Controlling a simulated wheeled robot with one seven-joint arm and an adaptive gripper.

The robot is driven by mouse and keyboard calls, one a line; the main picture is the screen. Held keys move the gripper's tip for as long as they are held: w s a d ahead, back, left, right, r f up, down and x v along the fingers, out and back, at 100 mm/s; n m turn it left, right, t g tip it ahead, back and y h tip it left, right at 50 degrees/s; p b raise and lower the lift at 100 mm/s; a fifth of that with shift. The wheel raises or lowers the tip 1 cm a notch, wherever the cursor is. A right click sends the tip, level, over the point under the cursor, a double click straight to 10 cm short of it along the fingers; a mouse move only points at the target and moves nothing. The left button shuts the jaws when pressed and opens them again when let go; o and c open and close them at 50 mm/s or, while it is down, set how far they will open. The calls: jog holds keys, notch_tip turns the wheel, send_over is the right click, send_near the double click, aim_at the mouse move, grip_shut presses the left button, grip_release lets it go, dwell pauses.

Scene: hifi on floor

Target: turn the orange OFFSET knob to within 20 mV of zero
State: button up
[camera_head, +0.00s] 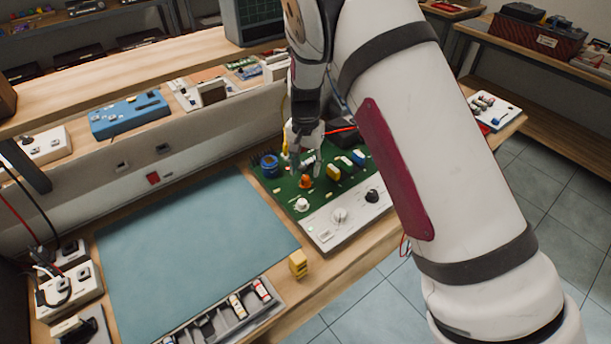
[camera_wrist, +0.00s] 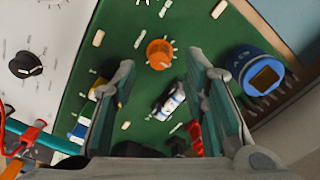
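The orange OFFSET knob (camera_head: 306,182) stands on the green circuit board (camera_head: 286,196). In the wrist view the orange knob (camera_wrist: 159,54) shows between and just beyond the two fingertips. My gripper (camera_wrist: 160,68) is open, with a finger to either side of the knob's line and nothing held. In the head view my gripper (camera_head: 305,164) hangs over the board, just behind the knob. I see no clear contact with it.
A white panel with knobs (camera_head: 340,215) borders the board. Tall components, including a yellow one (camera_head: 333,173), stand close to my gripper. Red leads (camera_wrist: 20,150) show at the wrist view's left edge. A yellow block (camera_head: 298,263) sits near the blue-green mat (camera_head: 190,250), which is clear.

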aim_at(306, 177)
jog(key=shift+f, duration=2.25)
grip_shut()
